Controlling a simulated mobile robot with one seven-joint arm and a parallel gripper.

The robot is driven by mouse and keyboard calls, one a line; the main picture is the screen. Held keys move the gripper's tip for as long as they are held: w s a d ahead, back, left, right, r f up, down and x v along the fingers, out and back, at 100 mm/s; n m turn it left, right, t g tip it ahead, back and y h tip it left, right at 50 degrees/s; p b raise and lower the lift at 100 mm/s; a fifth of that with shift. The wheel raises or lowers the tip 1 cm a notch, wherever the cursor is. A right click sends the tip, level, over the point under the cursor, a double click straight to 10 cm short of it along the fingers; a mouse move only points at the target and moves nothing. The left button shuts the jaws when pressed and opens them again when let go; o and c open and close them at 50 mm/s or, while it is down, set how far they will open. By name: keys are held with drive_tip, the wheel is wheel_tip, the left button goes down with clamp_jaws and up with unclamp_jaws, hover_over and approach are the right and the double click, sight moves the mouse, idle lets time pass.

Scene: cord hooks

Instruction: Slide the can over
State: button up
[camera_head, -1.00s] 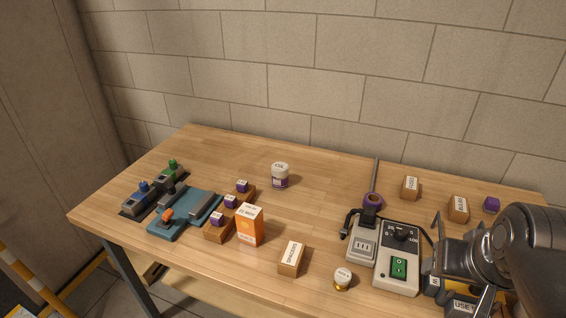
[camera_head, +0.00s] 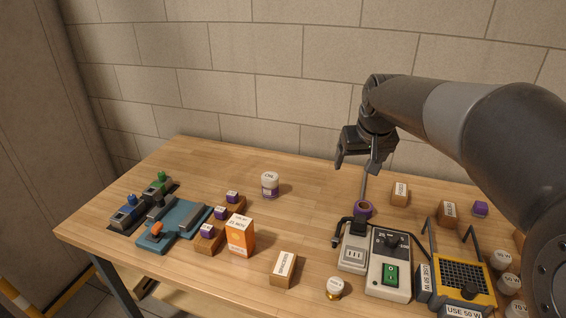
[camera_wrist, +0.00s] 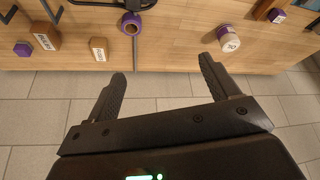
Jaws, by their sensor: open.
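A small white can (camera_head: 270,188) with a purple band and dark lettering stands upright on the table, left of centre towards the back. It also shows in the wrist view (camera_wrist: 229,38) at the upper right. My gripper (camera_head: 356,166) is open and empty, in the air over the back part of the table, to the right of the can in the head view. In the wrist view its two fingers (camera_wrist: 162,68) are spread, with nothing between them. The can is apart from the gripper.
A grey control box (camera_head: 389,268) and a yellow unit (camera_head: 463,275) occupy the right front. An orange box (camera_head: 240,236) and a blue fixture (camera_head: 172,232) are at left. Table around the can is mostly clear.

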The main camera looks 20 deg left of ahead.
drive_tip(key=w+a+f+n, duration=0.1)
drive_tip(key=w+a+f, duration=0.2)
drive_tip(key=w+a, duration=0.3)
drive_tip(key=w+a+f+n, duration=0.1)
drive_tip(key=w+a+f, duration=0.3)
drive_tip(key=a, duration=0.4)
drive_tip(key=n+g+y, duration=0.1)
drive_tip(key=n, duration=0.1)
hover_over(270, 184)
drive_tip(key=d, duration=0.2)
wheel_tip(270, 184, down, 10)
drive_tip(key=r, duration=0.1)
drive_tip(key=shift+s+a+f, duration=0.15)
drive_tip(key=shift+a+f, duration=0.1)
drive_tip(key=shift+f, duration=0.1)
drive_tip(key=x, duration=1)
drive_tip(key=shift+a+f, duration=0.2)
drive_tip(key=shift+f, duration=0.1)
drive_tip(key=shift+c, duration=0.4)
drive_tip(key=c, duration=1.1)
drive_tip(key=shift+d, duration=10)
